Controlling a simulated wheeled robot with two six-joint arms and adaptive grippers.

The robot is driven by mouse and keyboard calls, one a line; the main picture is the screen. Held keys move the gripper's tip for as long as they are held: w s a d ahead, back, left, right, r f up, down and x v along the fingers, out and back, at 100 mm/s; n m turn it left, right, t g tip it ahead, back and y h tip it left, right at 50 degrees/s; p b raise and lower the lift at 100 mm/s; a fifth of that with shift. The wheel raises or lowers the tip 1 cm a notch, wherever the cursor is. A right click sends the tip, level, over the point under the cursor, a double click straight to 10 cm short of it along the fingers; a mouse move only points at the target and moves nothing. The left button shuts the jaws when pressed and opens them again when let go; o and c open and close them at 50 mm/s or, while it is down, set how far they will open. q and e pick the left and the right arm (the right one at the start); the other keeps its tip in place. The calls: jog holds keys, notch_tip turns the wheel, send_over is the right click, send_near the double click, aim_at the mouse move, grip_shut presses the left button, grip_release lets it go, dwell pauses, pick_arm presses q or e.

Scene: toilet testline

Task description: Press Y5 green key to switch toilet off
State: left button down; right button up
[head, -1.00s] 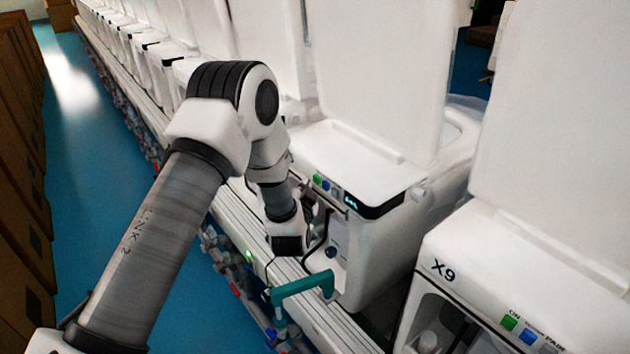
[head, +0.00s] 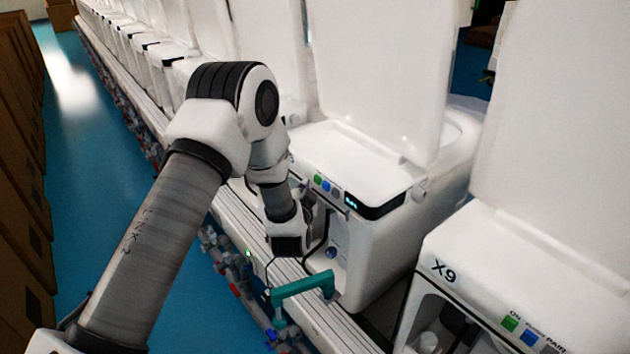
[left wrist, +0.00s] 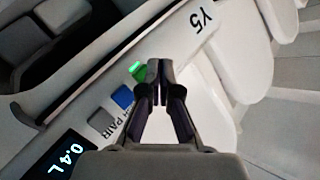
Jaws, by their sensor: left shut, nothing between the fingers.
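The toilet marked Y5 (left wrist: 204,20) has a green key (left wrist: 138,73) with a lit green bar beside it. A blue key (left wrist: 122,96) and a grey key (left wrist: 101,122) follow in the same row. The green key also shows in the head view (head: 318,178), on the front edge of the middle toilet. My left gripper (left wrist: 159,68) is shut and empty. Its fingertips appear just right of the green key in the wrist view; I cannot tell whether they touch it. In the head view my left wrist reaches the toilet's front, and the fingers are hard to make out. My right gripper is not in view.
A display (left wrist: 60,160) reads 0.4 L. A toilet marked X9 (head: 445,269) stands at the right with similar keys. More toilets recede at the upper left; the blue floor (head: 100,190) is clear.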

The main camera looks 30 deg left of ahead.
pick_arm(q)
jog(key=shift+w+d, duration=0.15)
jog(key=shift+w, duration=0.25)
jog(key=shift+w+d, duration=0.1)
jog(key=shift+w, duration=0.1)
dwell(0.4)
jog(key=shift+s+a, duration=0.25)
jog(key=shift+s, duration=0.4)
jog(key=s+a+p, duration=0.1)
jog(key=s+a, duration=0.1)
jog(key=s, duration=0.3)
jog(key=shift+s+a, duration=0.2)
jog(key=shift+s, duration=0.1)
